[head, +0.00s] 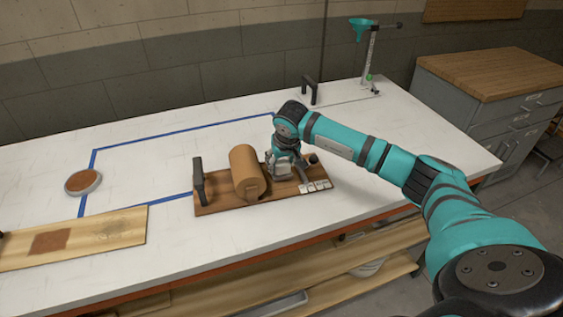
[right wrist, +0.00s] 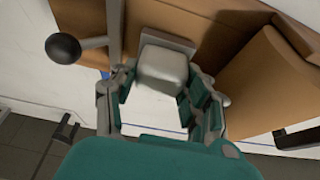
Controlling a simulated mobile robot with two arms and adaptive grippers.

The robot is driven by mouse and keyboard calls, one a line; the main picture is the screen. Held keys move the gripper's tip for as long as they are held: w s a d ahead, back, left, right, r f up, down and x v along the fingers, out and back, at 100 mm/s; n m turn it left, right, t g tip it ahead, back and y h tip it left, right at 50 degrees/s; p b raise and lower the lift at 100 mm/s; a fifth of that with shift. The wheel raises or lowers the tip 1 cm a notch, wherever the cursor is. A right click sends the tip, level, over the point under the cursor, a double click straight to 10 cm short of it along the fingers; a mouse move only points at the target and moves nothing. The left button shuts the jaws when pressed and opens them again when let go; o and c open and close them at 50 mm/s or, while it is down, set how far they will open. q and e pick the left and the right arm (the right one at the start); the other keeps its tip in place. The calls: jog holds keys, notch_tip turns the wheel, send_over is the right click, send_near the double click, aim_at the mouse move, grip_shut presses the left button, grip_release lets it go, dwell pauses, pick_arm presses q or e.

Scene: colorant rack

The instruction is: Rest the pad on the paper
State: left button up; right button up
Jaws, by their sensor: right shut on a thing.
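My right gripper (head: 284,170) is over the right part of a brown wooden board (head: 222,202) on the white table. In the right wrist view its fingers (right wrist: 162,98) are on either side of a smooth light-grey block (right wrist: 163,68), which may be the pad. The block is in front of a grey bracket (right wrist: 167,41); I cannot tell whether they are joined. A large tan roll (head: 246,172), perhaps paper, lies on the board just left of the gripper. No flat sheet of paper can be made out for certain. My left gripper is not seen.
A black handle (head: 198,180) stands at the board's left end. Small white tiles (head: 315,186) lie at its right front. A round brown-topped disc (head: 83,182), a light wooden plank (head: 105,230) and blue tape (head: 185,129) are leftward. A teal funnel stand (head: 371,55) is behind.

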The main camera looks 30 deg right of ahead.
jog(key=shift+f+b, duration=0.35)
jog(key=shift+f, duration=0.1)
jog(key=o, duration=1.1)
jog(key=shift+r, duration=0.1)
jog(key=v, duration=1.2)
